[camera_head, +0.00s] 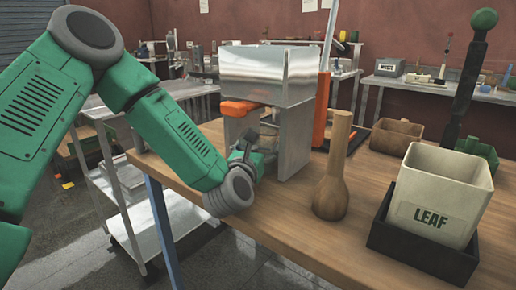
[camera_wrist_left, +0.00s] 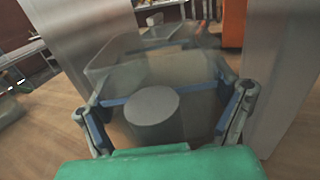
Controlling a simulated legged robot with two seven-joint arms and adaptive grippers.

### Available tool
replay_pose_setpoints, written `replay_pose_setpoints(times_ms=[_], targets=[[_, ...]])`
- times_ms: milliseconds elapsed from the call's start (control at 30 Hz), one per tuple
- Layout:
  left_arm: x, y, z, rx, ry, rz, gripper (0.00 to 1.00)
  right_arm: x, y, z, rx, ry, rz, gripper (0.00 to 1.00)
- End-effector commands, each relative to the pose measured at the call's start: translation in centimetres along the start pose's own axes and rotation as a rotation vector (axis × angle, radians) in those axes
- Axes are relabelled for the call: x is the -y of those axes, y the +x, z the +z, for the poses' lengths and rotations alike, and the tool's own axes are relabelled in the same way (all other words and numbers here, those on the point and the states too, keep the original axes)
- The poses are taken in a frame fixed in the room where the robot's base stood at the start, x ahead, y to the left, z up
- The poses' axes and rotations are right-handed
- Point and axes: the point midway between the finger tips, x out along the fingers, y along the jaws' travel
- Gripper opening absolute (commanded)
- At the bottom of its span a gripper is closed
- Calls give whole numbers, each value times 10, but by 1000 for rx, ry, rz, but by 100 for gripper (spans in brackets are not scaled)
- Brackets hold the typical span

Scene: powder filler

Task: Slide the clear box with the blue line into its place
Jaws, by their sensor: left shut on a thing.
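The clear box (camera_wrist_left: 190,67) shows in the left wrist view as a see-through container with a blue line across it. It sits between the two metal legs of the powder filler (camera_wrist_left: 88,45). My left gripper (camera_wrist_left: 163,115) is shut on the box, with one finger on each side. My right gripper is not in view.
A wooden pestle-like object (camera_head: 332,180) stands right of the filler on the wooden table (camera_head: 290,225). A cream LEAF bin (camera_head: 425,205) sits in a black tray (camera_head: 400,245). A wooden bin (camera_head: 397,136) is behind. A metal cart (camera_head: 120,195) stands left.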

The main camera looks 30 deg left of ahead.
Motion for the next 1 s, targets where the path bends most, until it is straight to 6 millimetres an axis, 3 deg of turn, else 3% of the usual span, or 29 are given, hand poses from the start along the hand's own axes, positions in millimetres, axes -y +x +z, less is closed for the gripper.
replay_pose_setpoints(times_ms=[33,200,233,267,767,867,1000], targets=[[-2,-6,-20,-48,11,-5,33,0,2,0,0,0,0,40],[-2,-6,-20,-48,11,-5,33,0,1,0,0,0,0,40],[-2,-6,-20,-47,11,-5,89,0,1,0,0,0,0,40],[-1,-6,-20,-47,11,-6,100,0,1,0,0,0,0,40],[0,-7,-13,-33,7,-7,100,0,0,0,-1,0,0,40],[0,-13,-12,-33,6,-7,100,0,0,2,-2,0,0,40],[0,-36,-12,-35,5,-10,100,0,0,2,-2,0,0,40]])
